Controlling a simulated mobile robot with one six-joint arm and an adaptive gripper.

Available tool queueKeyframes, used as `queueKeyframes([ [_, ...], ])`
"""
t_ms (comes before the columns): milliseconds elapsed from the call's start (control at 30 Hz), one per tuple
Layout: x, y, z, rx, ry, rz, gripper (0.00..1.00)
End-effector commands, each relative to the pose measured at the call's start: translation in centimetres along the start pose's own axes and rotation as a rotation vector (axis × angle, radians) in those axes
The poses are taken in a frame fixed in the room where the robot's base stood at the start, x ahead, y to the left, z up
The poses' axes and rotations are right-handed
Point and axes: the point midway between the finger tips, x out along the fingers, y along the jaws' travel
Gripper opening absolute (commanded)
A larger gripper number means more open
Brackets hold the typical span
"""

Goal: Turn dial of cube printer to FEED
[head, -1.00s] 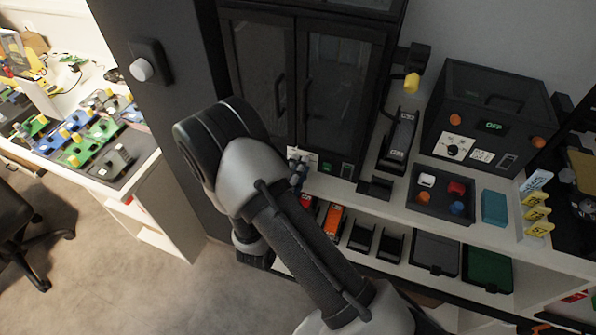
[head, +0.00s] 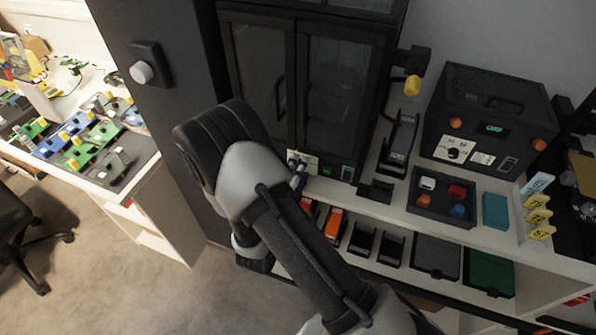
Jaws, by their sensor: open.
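A tall dark cabinet with two glass doors (head: 340,95) stands behind my arm. Its lower edge carries a white panel (head: 309,158) and a small green display (head: 346,173). A black box (head: 495,95) at the right has a green display, two orange knobs and a dark dial (head: 454,153) on a white plate. I cannot tell from the labels which machine is the cube printer. My gripper (head: 298,171) is mostly hidden behind my arm; its open tips show close to the cabinet's white panel. I cannot tell whether they touch anything, and any dial there is hidden.
A dark tray (head: 409,205) of coloured cubes, a teal block (head: 495,210) and yellow tags (head: 540,216) sit on the white shelf. Bins (head: 437,257) stand on the shelf below. A table with coloured boards (head: 90,140) is at left.

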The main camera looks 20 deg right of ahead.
Motion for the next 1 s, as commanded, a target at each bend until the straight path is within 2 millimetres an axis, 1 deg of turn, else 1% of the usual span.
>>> queueKeyframes([
  [233,-0.1,0.0,0.0,0.0,0.0,0.0,0.44],
  [367,-1.2,0.0,-0.1,-0.002,0.004,0.0,0.44],
  [467,-3.0,0.0,-0.2,-0.002,0.006,0.0,0.44],
  [700,-8.2,0.0,-0.2,-0.001,0.007,0.0,0.44],
  [833,-10.2,0.0,-0.1,-0.001,0.006,0.001,0.44],
  [1000,-11.7,0.0,0.0,-0.001,0.002,0.0,0.44],
])
